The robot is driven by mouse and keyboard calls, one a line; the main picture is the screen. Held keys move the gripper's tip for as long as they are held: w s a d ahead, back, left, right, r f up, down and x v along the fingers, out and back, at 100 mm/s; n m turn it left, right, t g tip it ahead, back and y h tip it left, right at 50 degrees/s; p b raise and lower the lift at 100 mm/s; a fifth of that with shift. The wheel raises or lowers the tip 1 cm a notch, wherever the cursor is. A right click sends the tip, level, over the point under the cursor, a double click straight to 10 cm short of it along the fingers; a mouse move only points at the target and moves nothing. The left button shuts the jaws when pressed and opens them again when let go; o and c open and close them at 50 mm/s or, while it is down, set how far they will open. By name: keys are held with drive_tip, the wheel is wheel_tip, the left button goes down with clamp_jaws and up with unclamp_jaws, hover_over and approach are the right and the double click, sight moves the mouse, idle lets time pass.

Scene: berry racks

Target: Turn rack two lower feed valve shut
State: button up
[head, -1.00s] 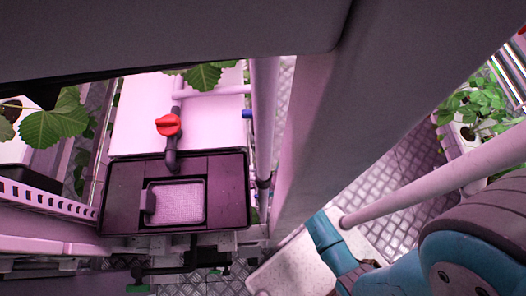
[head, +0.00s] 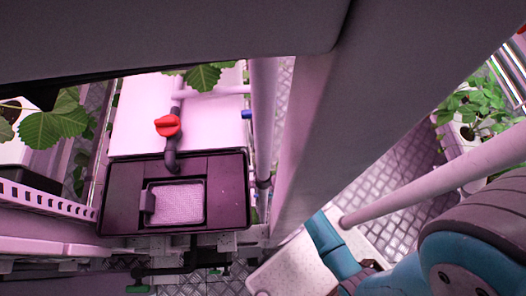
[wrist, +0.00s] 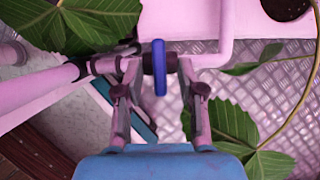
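A valve with a flat blue handle (wrist: 159,68) sits on a pink-lit pipe (wrist: 211,58) in the wrist view. The handle is seen nearly edge-on, beside a dark valve body (wrist: 148,63). My gripper (wrist: 160,66) has its two fingers apart, one on each side of the handle, with a visible gap on the right. Whether a finger touches the valve cannot be told. In the head view, a small blue piece (head: 247,114) shows beside an upright post. A red valve handle (head: 167,125) sits on a pipe above a dark tank. My gripper is not seen there.
The dark tank lid (head: 124,190) lies below the red valve. Strawberry leaves (wrist: 233,122) hang close to my right finger. A white pipe (wrist: 38,95) runs in from the left. A broad column crosses the head view; a plant (head: 478,105) stands at right.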

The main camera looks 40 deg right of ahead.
drive_tip(key=v, duration=1.2)
idle(0.4)
